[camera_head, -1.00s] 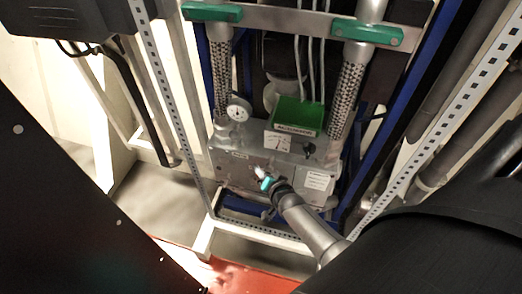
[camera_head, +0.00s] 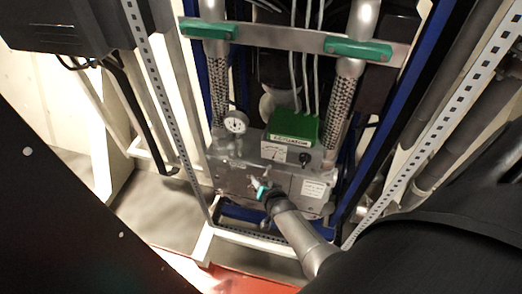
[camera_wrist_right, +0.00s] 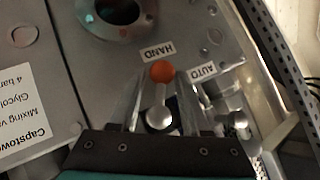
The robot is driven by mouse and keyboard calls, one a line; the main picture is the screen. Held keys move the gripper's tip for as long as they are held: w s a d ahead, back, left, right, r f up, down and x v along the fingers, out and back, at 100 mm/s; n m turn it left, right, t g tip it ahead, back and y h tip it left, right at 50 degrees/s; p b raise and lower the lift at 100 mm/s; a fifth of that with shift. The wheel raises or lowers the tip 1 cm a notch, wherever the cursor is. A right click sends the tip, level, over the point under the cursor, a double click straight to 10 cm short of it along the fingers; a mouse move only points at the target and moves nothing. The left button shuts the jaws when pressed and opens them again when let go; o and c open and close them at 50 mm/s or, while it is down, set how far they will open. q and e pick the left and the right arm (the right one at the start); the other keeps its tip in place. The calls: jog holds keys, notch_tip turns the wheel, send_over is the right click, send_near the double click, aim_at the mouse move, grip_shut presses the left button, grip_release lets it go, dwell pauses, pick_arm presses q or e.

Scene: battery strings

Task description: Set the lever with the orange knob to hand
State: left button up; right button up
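In the right wrist view, the lever with the orange knob (camera_wrist_right: 162,71) stands out from a grey metal plate. Its knob lies between the HAND label (camera_wrist_right: 157,50) and the AUTO label (camera_wrist_right: 203,72). My right gripper (camera_wrist_right: 162,88) is open, with one finger on each side of the lever and a visible gap to the knob on both sides. In the head view, my right gripper (camera_head: 258,186) is at the front of the grey valve box (camera_head: 233,182); the knob cannot be made out there. My left gripper is not in view.
A round gauge (camera_head: 235,122) and a green-topped unit (camera_head: 292,129) sit above the box. Perforated posts (camera_head: 152,85) stand left and right of it. In the wrist view, a round opening (camera_wrist_right: 118,14) and a white label (camera_wrist_right: 22,115) lie left of the lever.

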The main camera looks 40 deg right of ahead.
jog(key=shift+o, duration=1)
jog(key=shift+r, duration=0.15)
jog(key=shift+s+a+r, duration=0.1)
jog(key=shift+s+r, duration=0.05)
jog(key=shift+s, duration=0.15)
jog(key=p+v, duration=0.5)
jog(key=v, duration=0.9)
jog(key=shift+s, duration=0.2)
jog(key=shift+a, duration=0.1)
